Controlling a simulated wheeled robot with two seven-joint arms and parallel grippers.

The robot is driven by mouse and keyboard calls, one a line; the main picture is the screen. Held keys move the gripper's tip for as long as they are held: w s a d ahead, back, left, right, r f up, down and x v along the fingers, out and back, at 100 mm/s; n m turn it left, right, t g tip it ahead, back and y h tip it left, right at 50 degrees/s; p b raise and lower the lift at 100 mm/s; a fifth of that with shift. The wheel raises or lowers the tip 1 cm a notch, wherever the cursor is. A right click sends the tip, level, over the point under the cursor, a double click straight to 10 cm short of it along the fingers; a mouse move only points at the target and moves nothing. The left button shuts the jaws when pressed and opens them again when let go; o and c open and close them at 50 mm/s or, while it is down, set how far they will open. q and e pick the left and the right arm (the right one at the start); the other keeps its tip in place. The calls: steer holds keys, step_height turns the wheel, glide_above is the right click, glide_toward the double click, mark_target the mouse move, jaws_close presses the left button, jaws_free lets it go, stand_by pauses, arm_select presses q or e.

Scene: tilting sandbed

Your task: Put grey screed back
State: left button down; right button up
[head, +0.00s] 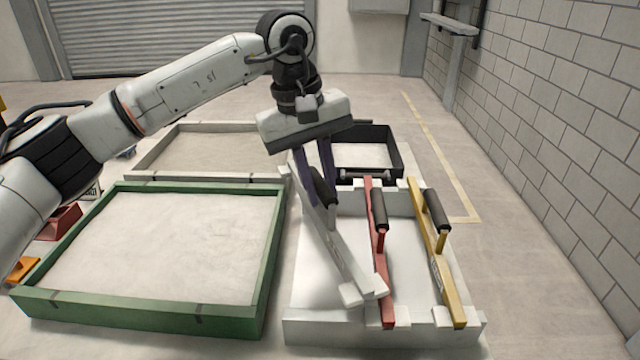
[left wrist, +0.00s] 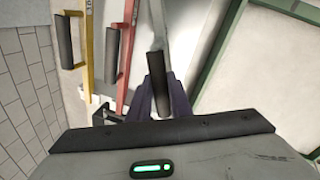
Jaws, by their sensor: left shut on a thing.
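The grey screed (head: 345,252) is a long pale bar with a black handle; it also shows in the left wrist view (left wrist: 161,22). My left gripper (head: 321,192) is shut on its black handle, and the purple fingers sit on either side of the handle in the left wrist view (left wrist: 156,92). The bar lies over the left part of the white rack (head: 345,331), slanting from upper left to lower right. Its near end is by the notched blocks on the front wall, close to the red screed. I cannot tell if it touches them. My right gripper is not in view.
The red screed (head: 384,285) and yellow screed (head: 449,285) lie across the rack to the right. A green-framed sandbed (head: 150,310) stands left of the rack. A pale-framed bed (head: 200,178) and a black tray (head: 398,155) are behind. A block wall (head: 560,130) borders the right.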

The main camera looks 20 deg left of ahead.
arm_select(q)
steer(key=shift+f, duration=0.55)
steer(key=c, duration=1.6)
jaws_free()
steer(key=r, duration=0.4)
steer(key=s+a+r, duration=0.1)
steer(key=r, duration=0.3)
steer(key=a+r+p, duration=0.1)
steer(key=r, duration=0.4)
steer(key=shift+s, duration=0.25)
steer(key=shift+d, duration=0.15)
